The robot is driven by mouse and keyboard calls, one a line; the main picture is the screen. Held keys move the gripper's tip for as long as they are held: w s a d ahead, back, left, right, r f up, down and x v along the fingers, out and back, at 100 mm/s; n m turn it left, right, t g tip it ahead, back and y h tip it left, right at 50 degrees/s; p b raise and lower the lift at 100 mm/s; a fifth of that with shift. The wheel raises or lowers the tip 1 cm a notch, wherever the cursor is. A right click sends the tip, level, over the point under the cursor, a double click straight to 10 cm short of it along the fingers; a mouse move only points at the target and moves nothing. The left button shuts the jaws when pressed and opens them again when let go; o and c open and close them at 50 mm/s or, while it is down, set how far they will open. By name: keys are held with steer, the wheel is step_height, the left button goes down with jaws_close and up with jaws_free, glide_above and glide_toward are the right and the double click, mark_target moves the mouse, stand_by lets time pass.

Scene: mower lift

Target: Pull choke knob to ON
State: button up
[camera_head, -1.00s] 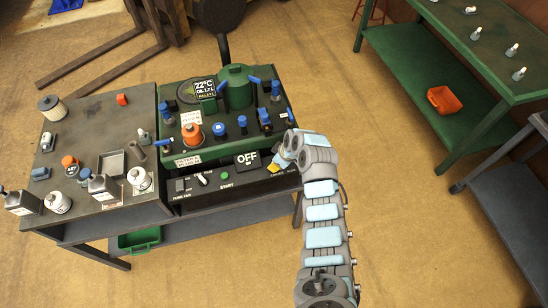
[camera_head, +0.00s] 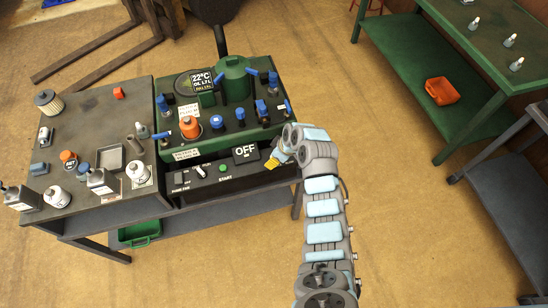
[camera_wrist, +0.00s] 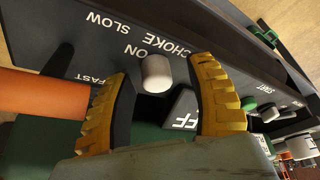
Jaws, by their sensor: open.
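The choke knob (camera_wrist: 157,73) is a pale grey rounded knob on the dark front panel, beside the white words ON and CHOKE in the wrist view. My gripper (camera_wrist: 160,78) has its two yellow ridged fingers apart, one on each side of the knob. I cannot tell whether either finger touches it. In the head view my gripper (camera_head: 272,162) is at the right end of the panel, just right of the OFF display (camera_head: 246,153), and the knob is hidden there.
An orange cylinder (camera_wrist: 40,94) lies close to the left finger in the wrist view. The panel also carries a green START button (camera_head: 223,168) and a toggle switch (camera_head: 199,171). A grey side bench (camera_head: 90,140) with bottles stands left.

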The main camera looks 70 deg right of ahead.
steer(key=v, duration=1.1)
steer(key=shift+r, duration=0.35)
steer(key=shift+s, duration=0.1)
